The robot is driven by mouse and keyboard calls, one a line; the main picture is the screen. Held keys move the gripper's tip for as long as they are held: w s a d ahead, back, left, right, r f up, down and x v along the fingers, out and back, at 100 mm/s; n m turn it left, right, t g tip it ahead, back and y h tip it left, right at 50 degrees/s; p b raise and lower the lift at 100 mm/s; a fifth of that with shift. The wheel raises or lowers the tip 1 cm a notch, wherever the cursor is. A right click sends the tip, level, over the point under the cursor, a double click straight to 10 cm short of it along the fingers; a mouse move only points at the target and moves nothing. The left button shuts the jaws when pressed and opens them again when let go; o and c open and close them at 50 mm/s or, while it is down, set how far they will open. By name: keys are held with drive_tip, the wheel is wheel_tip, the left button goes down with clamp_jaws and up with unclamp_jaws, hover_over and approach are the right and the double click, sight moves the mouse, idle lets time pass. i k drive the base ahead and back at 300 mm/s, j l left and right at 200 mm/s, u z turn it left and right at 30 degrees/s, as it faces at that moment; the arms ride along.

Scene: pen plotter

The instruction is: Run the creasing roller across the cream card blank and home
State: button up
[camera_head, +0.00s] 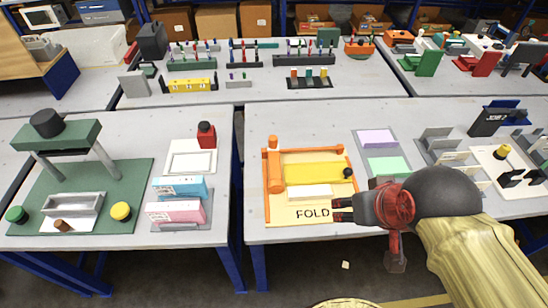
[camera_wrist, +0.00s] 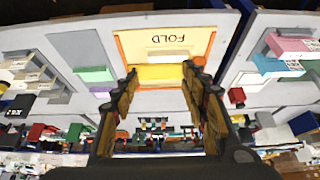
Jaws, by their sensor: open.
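The fold station is an orange-framed board (camera_head: 267,212) marked FOLD in the head view. An orange upright-looking cylinder (camera_head: 274,172), apparently the creasing roller, is at its left side. A yellow plate (camera_head: 313,173) with a black knob (camera_head: 347,173) spans the board. The cream card blank (camera_head: 310,192) lies just in front of the plate. My gripper (camera_head: 340,209) is open and empty, near the board's front right corner. In the wrist view the open fingers (camera_wrist: 160,72) frame the yellow plate, with the cream card (camera_wrist: 168,55) beyond it. The roller is not clear there.
Lilac and green card stacks (camera_head: 388,166) lie on a grey tray right of the board. Grey dividers (camera_head: 437,148) stand further right. A gap separates this table from the left one, which holds a green press (camera_head: 60,135) and blue and pink boxes (camera_head: 180,188).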

sight(274, 160)
drive_tip(key=i+u, duration=0.55)
drive_tip(key=u, duration=0.2)
